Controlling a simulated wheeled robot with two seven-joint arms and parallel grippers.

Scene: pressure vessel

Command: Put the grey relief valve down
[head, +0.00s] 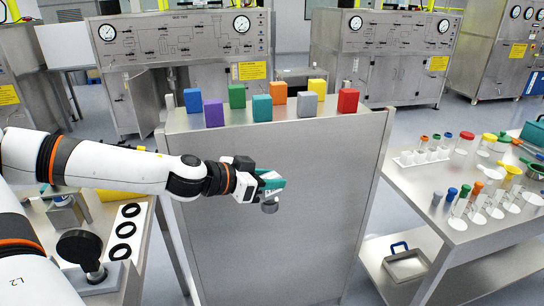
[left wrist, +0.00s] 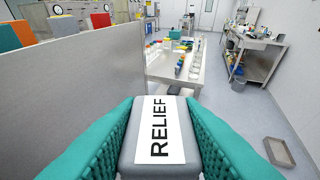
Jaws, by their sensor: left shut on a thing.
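My left gripper (head: 271,184) has teal fingers and is shut on the grey relief valve (head: 270,206). It holds the valve in the air in front of the large grey panel (head: 290,240). In the left wrist view the relief valve (left wrist: 190,125) sits between both teal fingers, with a white label reading RELIEF facing the camera. In the head view only a small part of the valve shows below the fingers. My right gripper is not in view.
Coloured blocks, including a grey one (head: 306,105), stand along the panel's top ledge. A side table (head: 112,283) at left holds black rings on a white card (head: 124,231). A table (head: 453,228) at right holds tubes and coloured caps. A tray (head: 405,263) lies on its lower shelf.

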